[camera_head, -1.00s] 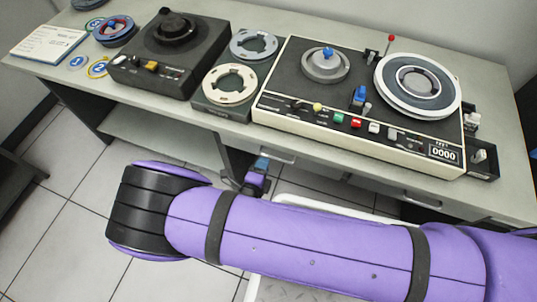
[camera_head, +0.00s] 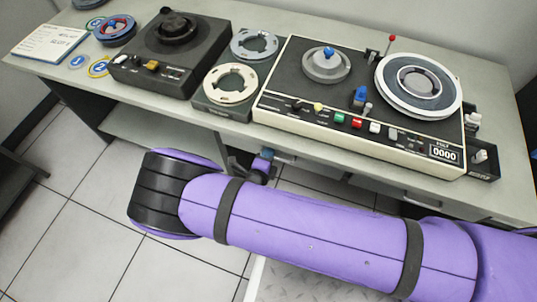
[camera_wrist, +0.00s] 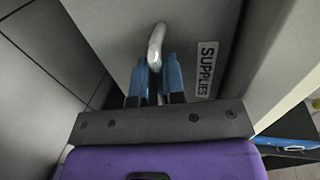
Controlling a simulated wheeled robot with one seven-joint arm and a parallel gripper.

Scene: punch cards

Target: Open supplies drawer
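The supplies drawer front (camera_wrist: 195,25) is grey and carries a white "SUPPLIES" label (camera_wrist: 206,70) in the wrist view. Its pale curved handle (camera_wrist: 156,42) stands out from the front, left of the label. My gripper (camera_wrist: 156,78) has its two blue fingers close on either side of the handle, with hardly any gap, so it looks shut on it. In the head view my gripper (camera_head: 262,164) is under the desk's front edge, partly hidden behind my purple arm. How far the drawer stands out cannot be told.
The desk (camera_head: 225,126) carries a tape machine (camera_head: 300,95), a dark reel unit (camera_head: 165,60), loose reels and a notebook (camera_head: 45,38). Another drawer handle (camera_head: 420,198) shows farther right. Tiled floor lies open at the left.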

